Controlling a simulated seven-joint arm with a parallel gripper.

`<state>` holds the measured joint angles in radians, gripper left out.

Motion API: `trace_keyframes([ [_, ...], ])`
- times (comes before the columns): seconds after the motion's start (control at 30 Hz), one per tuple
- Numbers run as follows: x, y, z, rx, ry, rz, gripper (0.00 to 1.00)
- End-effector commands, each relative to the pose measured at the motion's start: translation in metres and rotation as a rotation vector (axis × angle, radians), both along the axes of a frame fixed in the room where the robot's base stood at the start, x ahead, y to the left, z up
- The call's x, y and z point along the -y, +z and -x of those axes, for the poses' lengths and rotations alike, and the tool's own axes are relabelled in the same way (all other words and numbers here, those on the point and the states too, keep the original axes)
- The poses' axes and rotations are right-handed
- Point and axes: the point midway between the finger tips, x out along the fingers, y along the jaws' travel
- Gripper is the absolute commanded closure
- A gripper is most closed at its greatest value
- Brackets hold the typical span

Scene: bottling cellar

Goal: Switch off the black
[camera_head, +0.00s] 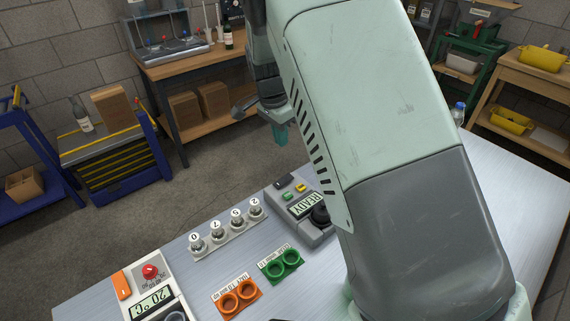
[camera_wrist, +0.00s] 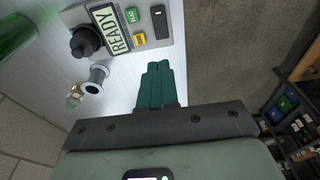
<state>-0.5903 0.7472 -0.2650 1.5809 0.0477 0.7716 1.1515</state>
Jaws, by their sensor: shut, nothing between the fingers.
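A grey control box (camera_head: 300,228) stands on the table with a black rectangular switch (camera_head: 283,182) at its far corner. The wrist view shows this black switch (camera_wrist: 160,22) beside a yellow button, a green button and a READY display. A round black knob (camera_wrist: 85,42) sits on the same box; in the head view my arm partly covers it. My gripper (camera_head: 280,138) is above the far table edge, beyond the box. Its green fingers (camera_wrist: 158,66) are together and empty, apart from the switch. I cannot tell which way the switch is set.
A strip of several silver knobs (camera_head: 228,231) stands left of the box. Green rings (camera_head: 281,264), orange rings (camera_head: 237,297) and a unit with a red button (camera_head: 150,271) are nearer. A clear bottle (camera_head: 458,112) stands at the right. My arm hides much of the table.

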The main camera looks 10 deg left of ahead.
Motion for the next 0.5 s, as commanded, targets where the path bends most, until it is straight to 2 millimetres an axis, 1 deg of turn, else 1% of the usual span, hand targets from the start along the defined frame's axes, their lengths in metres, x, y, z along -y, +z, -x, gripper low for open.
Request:
trace_keyframes([
  [0.13, 0.001, -0.004, 0.000, -0.002, 0.000, 0.001, 1.00],
  [0.23, 0.002, -0.015, -0.001, -0.002, 0.000, 0.001, 1.00],
  [0.37, 0.005, -0.039, -0.004, -0.005, -0.001, 0.002, 1.00],
  [0.5, 0.009, -0.070, -0.007, -0.004, -0.001, 0.002, 1.00],
])
